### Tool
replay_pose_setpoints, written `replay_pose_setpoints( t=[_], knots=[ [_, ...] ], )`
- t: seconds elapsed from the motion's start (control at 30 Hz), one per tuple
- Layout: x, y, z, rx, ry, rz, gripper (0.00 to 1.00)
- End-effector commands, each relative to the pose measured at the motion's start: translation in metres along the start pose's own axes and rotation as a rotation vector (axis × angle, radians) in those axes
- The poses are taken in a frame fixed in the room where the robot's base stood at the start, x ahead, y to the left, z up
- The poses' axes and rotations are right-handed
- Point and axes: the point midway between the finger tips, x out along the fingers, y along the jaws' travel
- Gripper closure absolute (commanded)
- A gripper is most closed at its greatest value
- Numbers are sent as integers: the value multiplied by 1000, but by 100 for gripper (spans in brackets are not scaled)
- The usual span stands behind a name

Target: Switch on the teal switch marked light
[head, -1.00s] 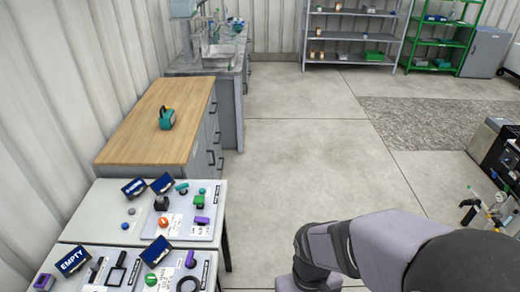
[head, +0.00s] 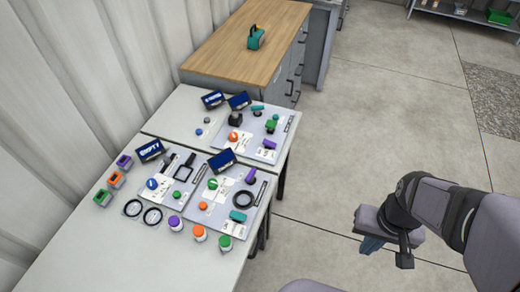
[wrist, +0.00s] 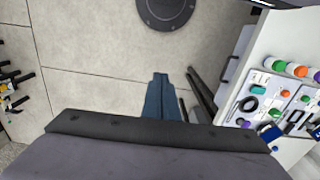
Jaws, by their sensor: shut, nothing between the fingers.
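One teal control (head: 238,215) sits at the lower right of the near panel, beside a black ring. It also shows in the wrist view (wrist: 258,90), at the right. Another small teal control (head: 257,107) is at the top of the far panel. My gripper (head: 372,243) is over the floor to the right of the table, well apart from the panels. Its blue fingers (wrist: 160,95) are shut and empty in the wrist view.
The pale table (head: 60,262) carries grey panels with several coloured knobs, blue displays such as EMPTY (head: 150,150), and several loose capped jars in front. A wooden-topped cabinet (head: 215,55) with a teal device (head: 256,40) stands behind. Floor between table and arm is clear.

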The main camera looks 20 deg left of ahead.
Motion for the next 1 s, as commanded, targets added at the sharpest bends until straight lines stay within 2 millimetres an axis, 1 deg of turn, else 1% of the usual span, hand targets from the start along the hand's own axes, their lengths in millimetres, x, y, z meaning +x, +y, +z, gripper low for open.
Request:
replay_pose_setpoints(
  t=[0.17,0.27,0.37,0.47,0.57,0.67,0.7,0.77,0.8,0.87,0.9,0.97,1.0],
  knots=[
    [19,-22,5,-101,-23,1,100],
    [37,-40,14,-189,-64,6,100],
    [60,-59,28,-295,-118,17,100],
    [79,-82,29,-407,-146,29,100],
    [96,-113,22,-520,-148,39,100],
    [111,-153,10,-632,-132,43,100],
    [116,-171,6,-678,-122,44,100],
    [122,-199,-1,-740,-109,44,100],
    [124,-217,-5,-770,-98,43,100],
    [126,-242,-10,-797,-85,42,100],
    [127,-258,-13,-807,-74,40,100],
    [126,-280,-19,-805,-59,37,100],
    [123,-295,-23,-796,-48,34,100]
  ],
)
